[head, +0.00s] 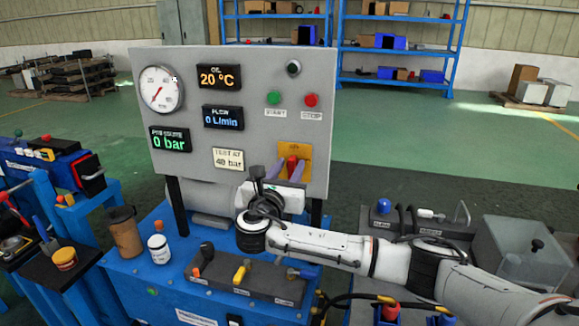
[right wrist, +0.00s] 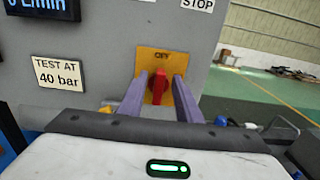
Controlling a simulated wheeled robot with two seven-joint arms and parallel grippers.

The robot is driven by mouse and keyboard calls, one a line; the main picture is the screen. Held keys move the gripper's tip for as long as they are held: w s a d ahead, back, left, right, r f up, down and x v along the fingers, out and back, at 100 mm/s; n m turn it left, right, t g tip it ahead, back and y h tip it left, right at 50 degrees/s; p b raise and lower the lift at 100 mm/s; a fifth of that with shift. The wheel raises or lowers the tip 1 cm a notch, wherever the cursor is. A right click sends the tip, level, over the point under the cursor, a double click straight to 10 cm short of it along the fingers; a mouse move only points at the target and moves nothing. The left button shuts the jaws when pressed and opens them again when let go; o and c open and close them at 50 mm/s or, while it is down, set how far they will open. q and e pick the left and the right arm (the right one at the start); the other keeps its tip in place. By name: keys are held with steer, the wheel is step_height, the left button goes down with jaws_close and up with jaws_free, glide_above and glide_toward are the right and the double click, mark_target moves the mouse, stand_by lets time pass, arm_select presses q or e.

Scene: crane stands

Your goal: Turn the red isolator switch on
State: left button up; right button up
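The red isolator switch (head: 292,165) is a knob on a yellow plate (head: 305,152) at the lower right of the grey panel (head: 235,70). My right gripper (head: 291,172) is in front of the plate. Its two purple fingers (right wrist: 159,92) are apart, one on each side of the knob, with a visible gap to it. Whether the fingertips reach the plate is unclear. My left gripper is not in view.
The panel carries a gauge (head: 161,89), displays, a green start button (head: 274,98) and a red stop button (head: 311,100). A clear box (head: 515,255) is at right.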

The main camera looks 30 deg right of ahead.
steer(key=shift+w+d, duration=0.15)
steer(key=shift+d, duration=0.05)
jaws_close()
